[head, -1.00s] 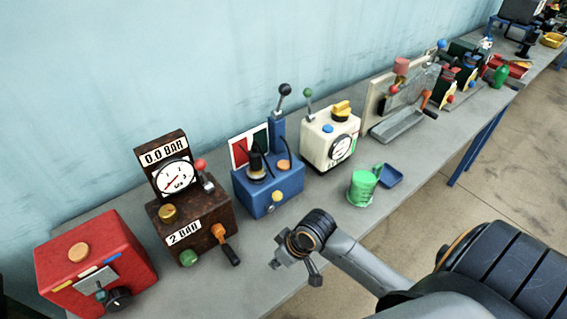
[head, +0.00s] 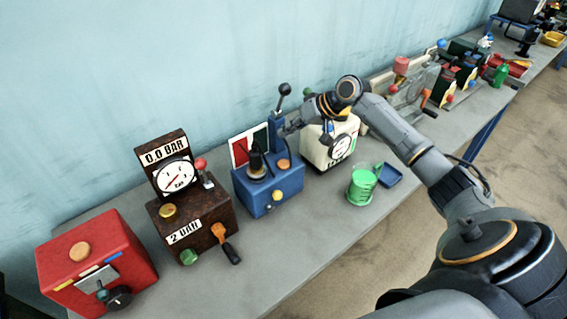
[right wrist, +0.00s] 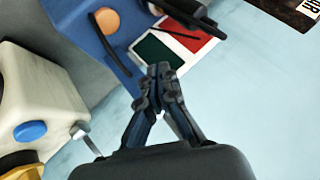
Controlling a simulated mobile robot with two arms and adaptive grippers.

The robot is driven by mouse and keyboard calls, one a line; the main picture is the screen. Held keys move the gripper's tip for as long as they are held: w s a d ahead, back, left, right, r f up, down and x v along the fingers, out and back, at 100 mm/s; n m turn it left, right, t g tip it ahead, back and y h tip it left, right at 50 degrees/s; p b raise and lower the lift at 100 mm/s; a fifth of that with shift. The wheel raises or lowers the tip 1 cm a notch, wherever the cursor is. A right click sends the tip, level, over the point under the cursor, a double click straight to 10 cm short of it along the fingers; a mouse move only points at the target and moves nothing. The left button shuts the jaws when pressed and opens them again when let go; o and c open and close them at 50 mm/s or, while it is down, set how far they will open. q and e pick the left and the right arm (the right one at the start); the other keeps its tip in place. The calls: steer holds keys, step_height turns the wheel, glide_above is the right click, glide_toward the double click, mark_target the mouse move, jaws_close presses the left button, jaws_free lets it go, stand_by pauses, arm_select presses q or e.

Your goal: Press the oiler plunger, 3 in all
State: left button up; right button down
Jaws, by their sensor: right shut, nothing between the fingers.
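A blue machine (head: 283,198) stands on the bench, with an orange button (head: 284,164) and a black ball-topped lever (head: 283,90) beside an upright blue post. A dark cone-shaped part (head: 256,166) sits on its top; I cannot tell for certain which part is the oiler plunger. My right gripper (head: 284,131) is shut and empty, in the air close to the post. In the right wrist view its fingertips (right wrist: 160,72) are together below the red and green card (right wrist: 168,48), with the blue machine's orange button (right wrist: 104,20) at upper left. My left gripper is out of view.
A cream machine (head: 313,153) with a gauge stands right beside the gripper, partly hidden by my arm. A brown gauge box (head: 222,214) and a red box (head: 120,255) stand to the left. A green cup (head: 361,188) and blue tray (head: 391,176) sit in front.

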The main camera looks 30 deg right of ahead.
steer(key=b, duration=0.7)
glide_above(280, 163)
steer(key=s+d, duration=0.1)
steer(key=d, duration=0.1)
steer(key=f, duration=0.7)
steer(key=shift+s+a, duration=0.1)
steer(key=shift+a, duration=0.1)
steer(key=shift+f, duration=0.95)
steer(key=shift+f, duration=0.15)
steer(key=shift+f, duration=0.25)
steer(key=shift+s+f+b, duration=0.1)
steer(key=shift+f+b, duration=0.3)
steer(key=shift+f, duration=0.3)
steer(key=shift+r, duration=0.1)
stand_by(0.4)
steer(key=shift+r+p, duration=0.95)
steer(key=shift+p, duration=0.05)
steer(key=shift+r, duration=0.1)
